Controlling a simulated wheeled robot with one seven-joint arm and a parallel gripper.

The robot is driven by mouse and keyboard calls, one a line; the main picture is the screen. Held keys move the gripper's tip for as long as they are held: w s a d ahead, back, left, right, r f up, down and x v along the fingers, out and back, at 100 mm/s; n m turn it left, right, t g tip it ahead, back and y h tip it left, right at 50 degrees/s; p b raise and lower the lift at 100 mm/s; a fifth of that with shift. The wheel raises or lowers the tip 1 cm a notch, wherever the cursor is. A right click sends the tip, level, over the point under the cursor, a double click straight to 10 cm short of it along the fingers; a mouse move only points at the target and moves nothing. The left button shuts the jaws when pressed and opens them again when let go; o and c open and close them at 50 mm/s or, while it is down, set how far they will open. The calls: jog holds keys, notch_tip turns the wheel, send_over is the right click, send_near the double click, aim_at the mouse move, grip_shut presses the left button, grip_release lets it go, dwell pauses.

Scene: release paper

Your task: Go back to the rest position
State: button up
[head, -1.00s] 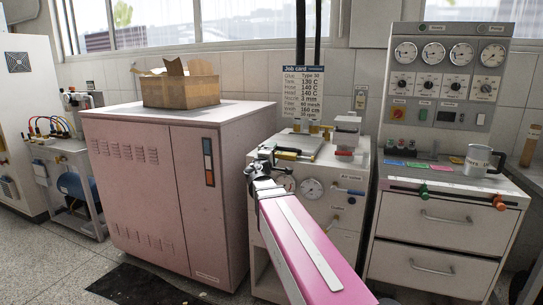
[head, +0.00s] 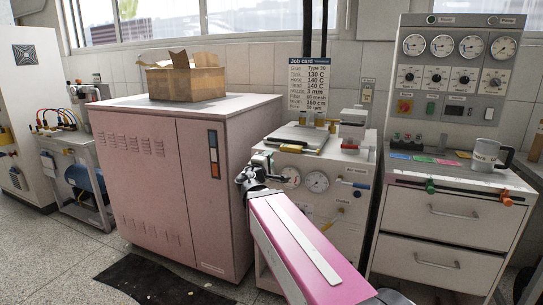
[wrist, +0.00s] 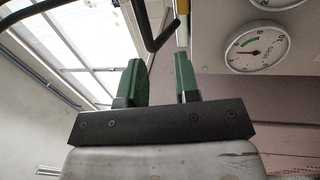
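My gripper (head: 258,166) is at the end of my pink arm, in front of the left part of the white gauge cabinet (head: 345,205) in the head view. It is small and dark there. The wrist view shows its two green fingers (wrist: 160,75) apart, with nothing between them. A black bar or hose (wrist: 150,30) shows beyond the fingers, and a round gauge (wrist: 257,46) is to their right. I cannot tell how far the fingers are from the cabinet front.
A pink cabinet (head: 150,190) with an open cardboard box (head: 184,82) on top stands left of my gripper. A grey control panel (head: 455,75) and a drawer unit with a grey mug (head: 486,153) stand at right. A dark mat (head: 150,282) lies on the open floor.

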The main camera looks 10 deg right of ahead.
jog(key=shift+s+f, duration=0.1)
jog(key=shift+s, duration=0.05)
jog(key=s+d+f+m+g+y, duration=0.1)
jog(key=s+d+f+m+g, duration=0.15)
jog(key=f, duration=0.55)
jog(key=s+d+f+m+g+y, duration=0.1)
jog(key=s+d+f+m+g, duration=0.1)
jog(key=f+g, duration=0.35)
jog(key=s+d+f+m+g+y, duration=0.1)
jog(key=s+d+f+m+g, duration=0.15)
jog(key=f, duration=0.65)
jog(key=s+a+f+m+g+y, duration=0.2)
jog(key=s+a+f+g+y, duration=0.1)
jog(key=f, duration=0.4)
jog(key=s+a+f+m+g+y, duration=0.2)
jog(key=s+a+f+g+y, duration=0.1)
jog(key=s+f+y, duration=0.2)
notch_tip(320, 180, down, 2)
jog(key=shift+s+a+f, duration=0.1)
jog(key=shift+s+a, duration=0.1)
jog(key=shift+a, duration=0.15)
